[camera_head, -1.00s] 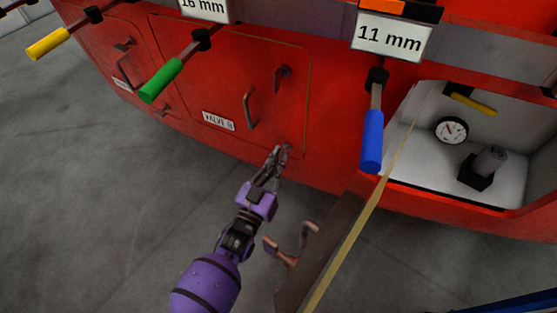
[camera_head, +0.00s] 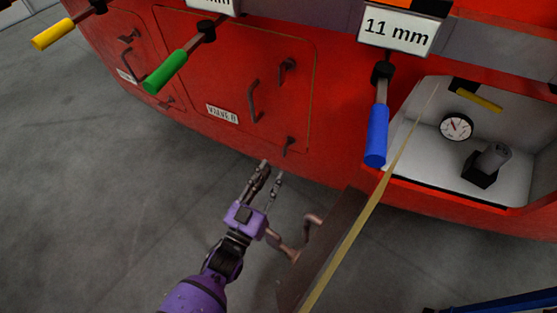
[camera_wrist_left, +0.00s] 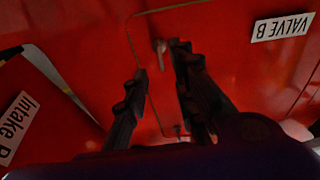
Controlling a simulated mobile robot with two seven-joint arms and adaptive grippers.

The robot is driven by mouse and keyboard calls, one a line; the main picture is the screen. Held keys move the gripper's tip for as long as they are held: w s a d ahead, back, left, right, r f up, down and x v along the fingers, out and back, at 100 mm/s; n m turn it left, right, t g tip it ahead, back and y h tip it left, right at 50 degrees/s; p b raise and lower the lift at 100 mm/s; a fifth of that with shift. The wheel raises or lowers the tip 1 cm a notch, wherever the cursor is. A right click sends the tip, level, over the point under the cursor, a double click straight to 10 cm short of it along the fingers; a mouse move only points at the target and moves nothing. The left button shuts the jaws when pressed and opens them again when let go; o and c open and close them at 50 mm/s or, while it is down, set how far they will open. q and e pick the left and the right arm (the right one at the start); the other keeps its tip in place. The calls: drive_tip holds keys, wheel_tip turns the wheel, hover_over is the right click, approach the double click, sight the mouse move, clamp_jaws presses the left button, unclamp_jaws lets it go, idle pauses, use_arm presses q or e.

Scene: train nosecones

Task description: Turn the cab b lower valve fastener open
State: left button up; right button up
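The red valve B hatch (camera_head: 225,75) is closed on the red nosecone, with its label (camera_head: 222,114) and a bar handle (camera_head: 255,102). The lower fastener (camera_head: 288,146) is a small dark lever at the hatch's lower right corner, hanging down and slightly left. A similar upper fastener (camera_head: 287,70) sits above it. My left gripper (camera_head: 272,168) is open and empty, just below and left of the lower fastener, apart from it. In the left wrist view the lower fastener (camera_wrist_left: 160,50) shows between the fingertips, and the label (camera_wrist_left: 283,25) is upside down. My right gripper is not in view.
An open hatch door (camera_head: 325,250) with a yellow edge and a handle stands right of my left gripper. Behind it is an open white compartment (camera_head: 425,155) with a gauge (camera_head: 456,127). Green (camera_head: 165,72) and blue (camera_head: 377,137) tool handles hang above. Grey floor lies free at left.

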use_arm(q)
drive_tip(key=v, duration=0.5)
idle(0.4)
